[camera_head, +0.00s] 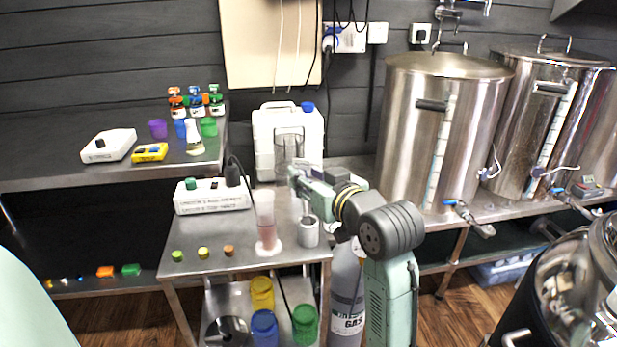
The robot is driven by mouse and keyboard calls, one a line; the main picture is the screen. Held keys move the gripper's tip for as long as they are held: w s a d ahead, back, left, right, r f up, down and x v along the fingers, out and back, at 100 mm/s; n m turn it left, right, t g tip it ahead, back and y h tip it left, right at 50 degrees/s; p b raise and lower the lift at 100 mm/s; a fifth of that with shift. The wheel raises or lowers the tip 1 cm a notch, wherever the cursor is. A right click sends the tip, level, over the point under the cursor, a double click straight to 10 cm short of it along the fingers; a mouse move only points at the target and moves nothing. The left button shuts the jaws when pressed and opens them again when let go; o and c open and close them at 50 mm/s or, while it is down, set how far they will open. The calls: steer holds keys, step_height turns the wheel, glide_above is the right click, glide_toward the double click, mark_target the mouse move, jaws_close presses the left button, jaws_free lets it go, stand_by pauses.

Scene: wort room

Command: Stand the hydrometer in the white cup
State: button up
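A pale grey-white cup (308,234) stands upright on the small steel table, toward its right edge. Left of it stands a tall clear cylinder (266,222) with pinkish liquid in its lower part, on a white foot. I cannot make out the hydrometer for certain; it may be in the cylinder or hidden by my gripper. My gripper (296,178) is above and behind the cup in the picture, to the upper right of the cylinder. Its fingers are small and blend with the white container behind, so I cannot tell whether they are open or hold anything.
A white jug (262,140) with a blue cap stands behind my gripper. A white labelled box (212,196) is at the table's back left. Several small coloured caps (203,253) lie at the front left. Large steel kettles (440,130) stand at the right. The table's left middle is clear.

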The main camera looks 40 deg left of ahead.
steer(key=v, duration=1.2)
stand_by(1.0)
